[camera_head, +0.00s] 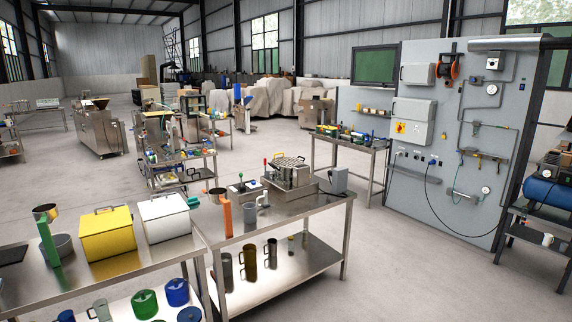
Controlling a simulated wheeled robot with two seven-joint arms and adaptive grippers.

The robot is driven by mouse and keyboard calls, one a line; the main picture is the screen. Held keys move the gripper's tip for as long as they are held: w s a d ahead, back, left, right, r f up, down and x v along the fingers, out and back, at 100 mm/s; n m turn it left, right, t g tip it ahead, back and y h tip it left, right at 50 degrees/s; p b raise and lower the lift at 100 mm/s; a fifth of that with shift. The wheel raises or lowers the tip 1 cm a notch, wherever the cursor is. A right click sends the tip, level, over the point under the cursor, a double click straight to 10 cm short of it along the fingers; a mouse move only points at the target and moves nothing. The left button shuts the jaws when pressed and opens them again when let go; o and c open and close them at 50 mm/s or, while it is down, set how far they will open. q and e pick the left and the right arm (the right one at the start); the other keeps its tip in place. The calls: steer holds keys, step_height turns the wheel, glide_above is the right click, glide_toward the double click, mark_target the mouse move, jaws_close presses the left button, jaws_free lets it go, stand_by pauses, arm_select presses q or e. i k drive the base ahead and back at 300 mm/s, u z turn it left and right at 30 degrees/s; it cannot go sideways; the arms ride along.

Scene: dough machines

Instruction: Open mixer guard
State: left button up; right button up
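A steel tabletop machine (288,178) stands on the right part of the workbench. I cannot tell for certain that this machine is the mixer. A small box with levers (244,190) sits to its left, and a grey box (338,180) to its right. Neither of my grippers is in view, and nothing touches the machine.
A grey panel wall (455,120) stands at right. The floor (400,275) before it is clear.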

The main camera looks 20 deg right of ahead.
mark_target(288, 159)
steer(key=z, duration=0.55)
steer(key=k, duration=1.25)
steer(key=z, duration=1)
steer(key=i, duration=1.7)
steer(key=z, duration=0.35)
steer(key=i, duration=3.7)
steer(key=u, duration=0.8)
steer(key=i, duration=0.9)
steer(key=u, duration=1.95)
steer(key=i, duration=1)
steer(key=u, duration=0.7)
